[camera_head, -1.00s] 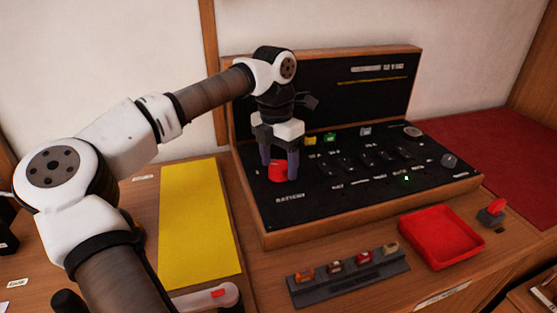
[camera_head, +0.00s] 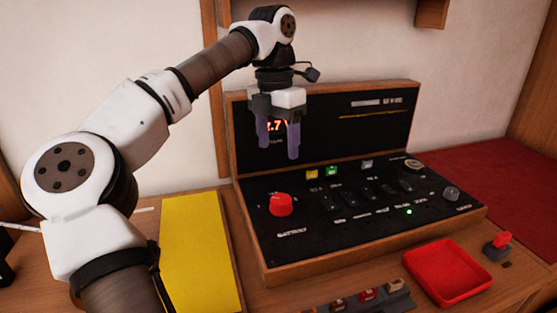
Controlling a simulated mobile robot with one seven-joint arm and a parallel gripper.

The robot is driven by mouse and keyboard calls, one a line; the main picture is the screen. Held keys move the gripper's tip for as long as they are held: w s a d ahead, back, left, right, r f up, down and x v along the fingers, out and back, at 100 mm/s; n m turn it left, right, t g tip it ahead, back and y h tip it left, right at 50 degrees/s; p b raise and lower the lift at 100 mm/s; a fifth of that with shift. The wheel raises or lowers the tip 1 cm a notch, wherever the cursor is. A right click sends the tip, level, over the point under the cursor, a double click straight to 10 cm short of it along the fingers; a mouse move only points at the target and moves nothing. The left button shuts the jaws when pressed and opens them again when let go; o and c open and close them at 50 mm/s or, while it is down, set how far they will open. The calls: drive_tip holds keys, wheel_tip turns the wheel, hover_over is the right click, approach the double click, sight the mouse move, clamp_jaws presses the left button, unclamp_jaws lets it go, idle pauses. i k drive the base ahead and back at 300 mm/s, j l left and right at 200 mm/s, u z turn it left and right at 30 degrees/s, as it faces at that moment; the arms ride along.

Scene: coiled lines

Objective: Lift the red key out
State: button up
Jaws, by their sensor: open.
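A small red key-like piece (camera_head: 503,238) stands upright in a dark grey base at the right, beside the red tray. A round red knob (camera_head: 280,205) sits on the left of the black panel, above a small white label. I cannot tell from its look alone which of the two is the red key. My gripper (camera_head: 278,150) is open and empty, pointing down. It hangs above the red knob, clear of it, in front of the upright back panel. It is far to the left of the red piece in the grey base.
The wood-framed black panel (camera_head: 350,235) carries switches, a green light (camera_head: 408,212) and red digits partly hidden by my gripper. A red tray (camera_head: 447,301) and a grey rack of small pieces (camera_head: 382,301) stand in front. A yellow sheet (camera_head: 198,255) lies left.

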sight(503, 238)
drive_tip(key=k, duration=1)
